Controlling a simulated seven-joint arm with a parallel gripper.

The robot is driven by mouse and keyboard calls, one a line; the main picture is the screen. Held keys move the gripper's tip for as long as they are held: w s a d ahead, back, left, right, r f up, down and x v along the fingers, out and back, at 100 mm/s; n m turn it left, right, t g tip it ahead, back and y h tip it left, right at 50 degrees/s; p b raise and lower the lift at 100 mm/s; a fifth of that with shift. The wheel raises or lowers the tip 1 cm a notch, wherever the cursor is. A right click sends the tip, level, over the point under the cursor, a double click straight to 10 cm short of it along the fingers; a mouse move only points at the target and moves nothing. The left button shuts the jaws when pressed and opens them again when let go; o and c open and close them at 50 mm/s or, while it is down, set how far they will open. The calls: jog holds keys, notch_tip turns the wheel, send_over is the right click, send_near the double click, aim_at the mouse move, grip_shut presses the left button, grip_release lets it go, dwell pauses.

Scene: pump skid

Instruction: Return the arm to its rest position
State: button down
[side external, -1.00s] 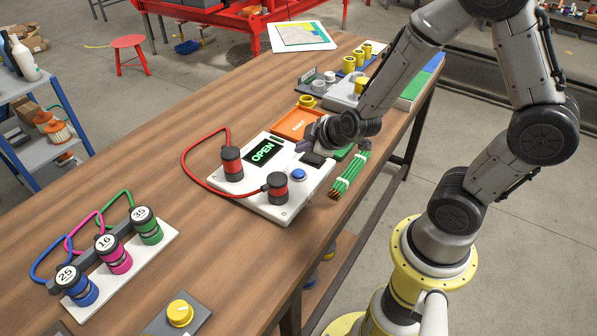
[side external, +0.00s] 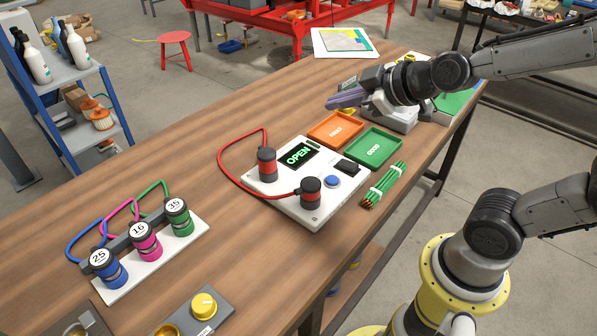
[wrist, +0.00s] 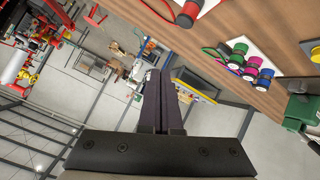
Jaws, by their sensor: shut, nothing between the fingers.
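My gripper (side external: 345,98) is raised above the far part of the bench, beyond the orange and green trays, pointing left. Its purple-grey fingers are together with nothing between them. In the wrist view the fingers (wrist: 159,85) lie side by side and point out past the bench edge. The arm stretches to the right side of the side external view, and its middle links are cut off by the frame.
On the wooden bench (side external: 180,145) are the tester reading OPEN (side external: 292,200), an orange tray (side external: 335,131), a green tray (side external: 373,148), a green wire bundle (side external: 384,186), a three-plug rack (side external: 150,258) and a yellow knob box (side external: 204,306). A grey fixture partly hides behind my gripper.

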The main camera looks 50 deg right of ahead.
jog(key=s+f+m+g, duration=0.2)
jog(key=s+m+g, duration=0.3)
jog(key=s, duration=1.1)
jog(key=shift+s+a+g, duration=0.25)
jog(key=shift+g, duration=0.15)
